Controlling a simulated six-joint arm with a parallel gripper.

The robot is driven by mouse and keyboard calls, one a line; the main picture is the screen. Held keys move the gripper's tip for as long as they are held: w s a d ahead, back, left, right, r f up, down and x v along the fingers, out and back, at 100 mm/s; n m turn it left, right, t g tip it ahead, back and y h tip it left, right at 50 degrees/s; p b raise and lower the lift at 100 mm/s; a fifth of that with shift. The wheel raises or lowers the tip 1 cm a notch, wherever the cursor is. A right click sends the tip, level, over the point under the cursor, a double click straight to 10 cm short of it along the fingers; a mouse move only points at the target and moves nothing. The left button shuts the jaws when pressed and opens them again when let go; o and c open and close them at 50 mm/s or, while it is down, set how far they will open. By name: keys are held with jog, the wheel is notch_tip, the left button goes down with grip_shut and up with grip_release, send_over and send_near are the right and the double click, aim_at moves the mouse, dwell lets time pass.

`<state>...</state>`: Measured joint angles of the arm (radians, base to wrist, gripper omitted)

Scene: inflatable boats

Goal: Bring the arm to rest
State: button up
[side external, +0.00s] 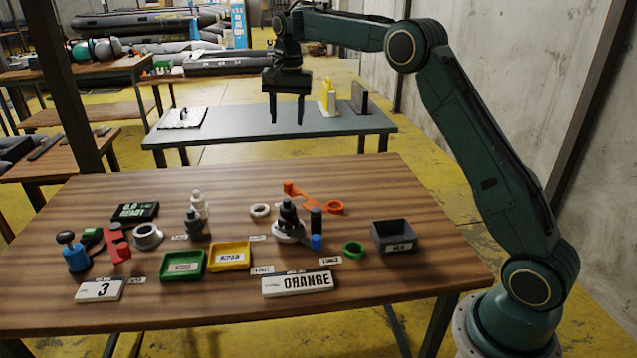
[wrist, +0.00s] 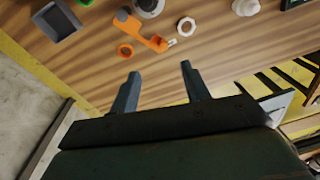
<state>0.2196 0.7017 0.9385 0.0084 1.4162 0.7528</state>
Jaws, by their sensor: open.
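My gripper (side external: 287,108) hangs fingers down, high over the far edge of the wooden table (side external: 130,308) in the side view. Its two fingers are apart with nothing between them. In the wrist view my gripper (wrist: 158,82) is also open and empty, with bare wood and the table edge beyond the fingertips. My arm is raised from its base at the right and bent over the table. No object touches the gripper.
A grey bench (side external: 235,122) stands behind. The table's far strip is clear.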

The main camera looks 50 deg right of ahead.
jog(key=s+a+r+n+t, duration=0.1)
jog(key=s+a+r+n, duration=0.3)
jog(key=s, duration=0.5)
jog(key=s+a+r+n+t, duration=0.1)
jog(key=s+a+r, duration=0.4)
jog(key=s, duration=0.4)
jog(key=s+a+f+n+t, duration=0.1)
jog(key=s+a+f+n, duration=0.1)
jog(key=s, duration=0.9)
jog(key=s+a+f+n+t, duration=0.1)
jog(key=s+f+n, duration=0.3)
jog(key=s, duration=0.6)
jog(key=shift+s+a+f+t, duration=0.3)
jog(key=shift+s+a+f, duration=0.15)
jog(key=shift+f, duration=0.3)
